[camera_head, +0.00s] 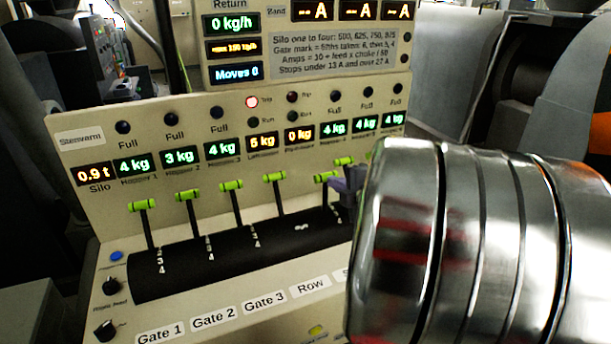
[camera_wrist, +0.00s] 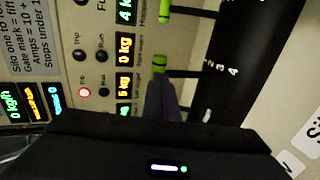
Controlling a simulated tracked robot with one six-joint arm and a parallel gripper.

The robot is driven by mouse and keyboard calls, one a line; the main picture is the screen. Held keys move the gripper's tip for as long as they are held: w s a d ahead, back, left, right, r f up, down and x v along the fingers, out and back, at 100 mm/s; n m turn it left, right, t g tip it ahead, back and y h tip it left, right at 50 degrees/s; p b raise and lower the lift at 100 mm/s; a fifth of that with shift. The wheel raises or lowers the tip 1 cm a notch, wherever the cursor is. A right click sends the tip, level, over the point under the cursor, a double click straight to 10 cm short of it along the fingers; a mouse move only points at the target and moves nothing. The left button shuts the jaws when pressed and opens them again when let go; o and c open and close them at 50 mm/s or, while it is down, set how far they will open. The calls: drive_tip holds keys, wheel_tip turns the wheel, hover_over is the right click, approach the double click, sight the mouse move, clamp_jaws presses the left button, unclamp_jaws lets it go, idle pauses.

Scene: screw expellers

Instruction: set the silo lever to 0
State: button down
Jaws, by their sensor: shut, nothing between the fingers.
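A row of levers with green handles stands on the black curved panel. By the order of the labels, the silo lever (camera_head: 325,178) is the fifth from the left; its label is mostly hidden. Its handle sits slightly nearer the front than its neighbours' line. My gripper (camera_head: 346,190) has purple fingers, shut and empty, close beside this lever on its right; contact is unclear. In the wrist view the fingers (camera_wrist: 160,100) reach just below a green lever handle (camera_wrist: 160,62), which I cannot surely match to the silo lever.
Other levers stand close on both sides, including the Row lever (camera_head: 274,177) to the left. A display board (camera_head: 235,150) rises behind them. Knobs (camera_head: 106,330) sit at the lower left. My metal arm hides the panel's right side.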

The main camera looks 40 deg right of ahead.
drive_tip(key=shift+w, duration=0.15)
drive_tip(key=w+r+x, duration=0.1)
drive_tip(key=r+x, duration=0.2)
drive_tip(key=x, duration=1.1)
drive_tip(key=shift+d, duration=0.15)
idle(0.3)
idle(0.3)
drive_tip(key=s+a+r, duration=0.1)
drive_tip(key=s+r, duration=0.1)
drive_tip(key=r, duration=0.1)
drive_tip(key=s+r, duration=0.3)
drive_tip(key=r, duration=0.1)
drive_tip(key=s+a+r, duration=0.1)
drive_tip(key=s+r, duration=0.2)
drive_tip(key=shift+s+a+r, duration=0.15)
drive_tip(key=shift+a+r, duration=0.15)
drive_tip(key=shift+r, duration=0.1)
